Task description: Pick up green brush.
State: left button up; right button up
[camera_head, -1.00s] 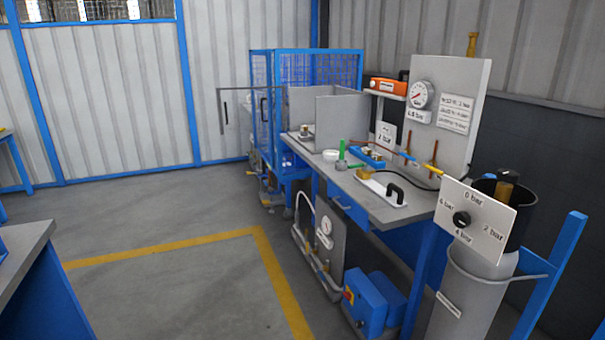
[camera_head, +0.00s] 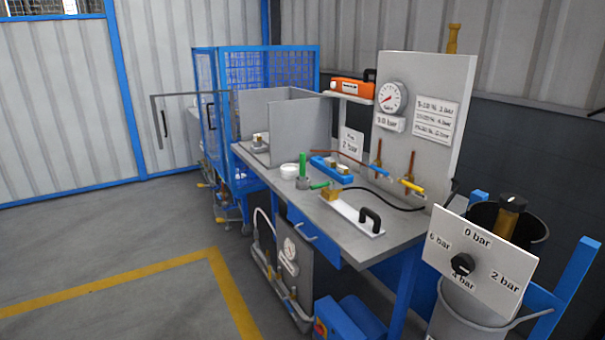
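A green upright handle (camera_head: 302,163), which looks like the green brush, stands at a small grey cup-like piece (camera_head: 303,182) on the grey workbench (camera_head: 400,232). A short green piece (camera_head: 319,185) lies just to its right; I cannot tell whether it belongs to the brush. Neither of my grippers is in view.
A white round container (camera_head: 289,171) stands left of the green handle. A blue block (camera_head: 331,170) and a white plate with a black handle (camera_head: 370,219) lie to the right. A bucket (camera_head: 470,300) and dial panel (camera_head: 480,262) stand front right. Open floor lies left.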

aim_at(302, 176)
jog(key=i+j+z, duration=0.1)
jog(key=i+j, duration=0.8)
jog(key=i+j+z, duration=0.15)
jog(key=i+j, duration=0.75)
